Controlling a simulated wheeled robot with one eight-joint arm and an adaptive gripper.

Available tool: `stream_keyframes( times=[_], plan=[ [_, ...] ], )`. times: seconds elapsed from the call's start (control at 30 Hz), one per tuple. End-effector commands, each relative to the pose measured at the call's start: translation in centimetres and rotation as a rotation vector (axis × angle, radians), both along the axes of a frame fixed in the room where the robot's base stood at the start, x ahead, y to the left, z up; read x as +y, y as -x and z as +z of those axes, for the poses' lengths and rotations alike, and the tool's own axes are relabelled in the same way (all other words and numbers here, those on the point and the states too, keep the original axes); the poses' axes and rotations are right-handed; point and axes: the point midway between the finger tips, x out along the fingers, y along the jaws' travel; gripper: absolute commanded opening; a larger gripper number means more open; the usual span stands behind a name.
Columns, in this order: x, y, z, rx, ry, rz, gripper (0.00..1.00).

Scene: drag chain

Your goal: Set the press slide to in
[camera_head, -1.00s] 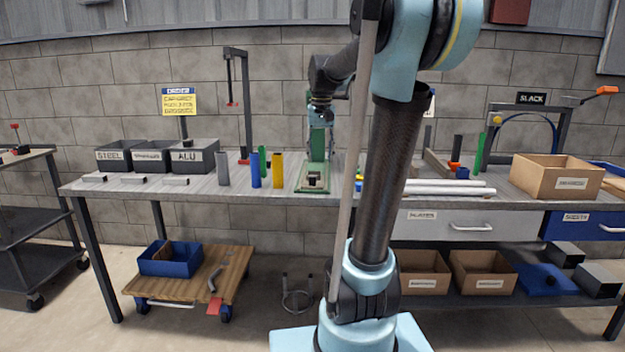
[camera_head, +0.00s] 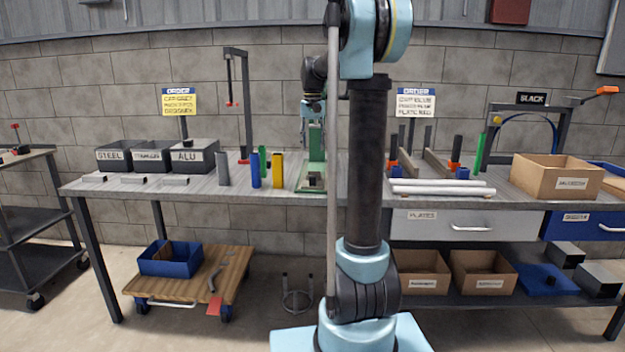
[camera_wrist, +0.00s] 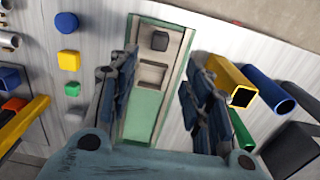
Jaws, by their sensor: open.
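The green press (camera_head: 317,150) stands on the workbench, with its base at the front edge and a small dark part on it. In the wrist view the press base (camera_wrist: 143,115) is a green strip with a grey slide track (camera_wrist: 154,75). A black knob (camera_wrist: 159,40) stands at the track's far end, and a square recess lies nearer. My gripper (camera_wrist: 160,98) is open and empty, its two dark fingers on either side of the base, apart from the knob. In the head view my gripper (camera_head: 313,108) is at the press's upper part. I cannot tell the slide's setting.
Yellow (camera_head: 277,171), blue (camera_head: 255,169) and green (camera_head: 263,160) tubes stand close left of the press. Labelled bins (camera_head: 194,157) are further left. White rods (camera_head: 440,187) and a cardboard box (camera_head: 556,177) are to the right. A crane-like stand (camera_head: 244,105) rises behind.

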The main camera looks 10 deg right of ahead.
Motion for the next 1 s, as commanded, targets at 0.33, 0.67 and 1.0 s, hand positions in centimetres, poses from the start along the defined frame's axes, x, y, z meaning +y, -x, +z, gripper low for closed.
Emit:
stream_keyframes(
  times=[0.33,0.67,1.0],
  plan=[
    [0.0,0.0,-6.2,0.000,0.000,0.000,0.45],
    [0.0,0.0,-11.5,0.000,0.000,0.000,0.45],
    [0.0,0.1,-13.5,0.000,0.000,0.000,0.45]
  ],
)
